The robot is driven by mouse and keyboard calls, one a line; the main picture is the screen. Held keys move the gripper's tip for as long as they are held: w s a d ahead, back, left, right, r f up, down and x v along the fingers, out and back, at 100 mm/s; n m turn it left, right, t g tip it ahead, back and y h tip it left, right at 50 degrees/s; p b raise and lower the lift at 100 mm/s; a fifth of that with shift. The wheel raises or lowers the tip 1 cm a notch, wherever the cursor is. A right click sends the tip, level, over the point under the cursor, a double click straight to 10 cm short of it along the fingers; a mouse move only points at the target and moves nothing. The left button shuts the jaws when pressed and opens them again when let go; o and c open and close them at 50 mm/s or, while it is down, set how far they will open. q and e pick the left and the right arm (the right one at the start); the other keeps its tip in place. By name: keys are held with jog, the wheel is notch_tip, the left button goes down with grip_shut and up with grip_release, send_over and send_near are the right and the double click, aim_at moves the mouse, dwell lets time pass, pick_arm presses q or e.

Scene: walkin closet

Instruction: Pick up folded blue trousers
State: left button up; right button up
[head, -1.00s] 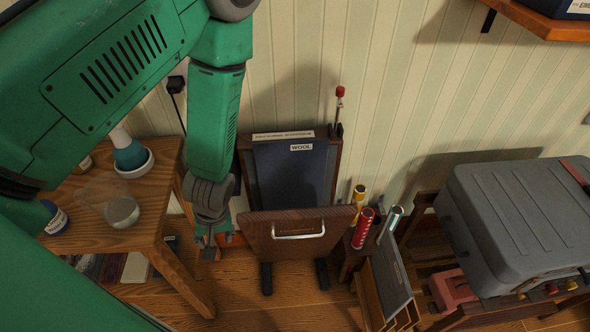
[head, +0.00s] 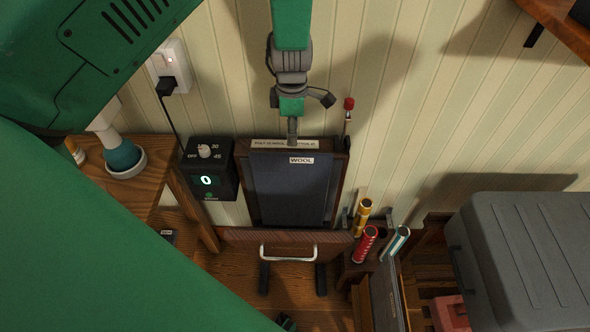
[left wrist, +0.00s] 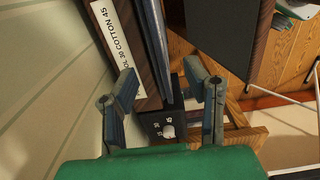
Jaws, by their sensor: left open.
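The folded blue trousers (head: 290,190), with a white WOOL tag, stand upright against the back board of a dark wooden trouser press (head: 243,190). The press's front panel (head: 330,243) with a silver handle is swung down and open. My left gripper (head: 292,136) points down at the top edge of the press, above the trousers. In the left wrist view its two fingers (left wrist: 167,92) are apart and empty, with the press's labelled top edge (left wrist: 118,35) and a blue strip of cloth (left wrist: 156,40) beyond them. My right gripper is not in view.
Red, yellow and teal tubes (head: 366,244) stand at right. A grey case (head: 525,250) lies further right. A shelf (head: 565,25) juts out upper right.

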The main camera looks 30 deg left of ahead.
aim_at(293, 152)
pick_arm(q)
jog(key=f, duration=0.1)
jog(key=a+f, duration=0.1)
jog(key=f, duration=0.1)
jog(key=w+f, duration=0.1)
jog(key=f, duration=0.1)
jog(key=shift+a+f, duration=0.15)
jog(key=shift+a, duration=0.05)
jog(key=shift+s+f, duration=0.15)
jog(key=shift+f, duration=0.15)
jog(key=f, duration=0.1)
jog(key=d+f+p, duration=0.1)
jog(key=f, duration=0.1)
jog(key=shift+f, duration=0.15)
jog(key=shift+d+f, duration=0.1)
jog(key=shift+f, duration=0.35)
jog(key=shift+a, duration=0.2)
jog(key=shift+c, duration=0.4)
jog(key=shift+a, duration=0.2)
grip_shut()
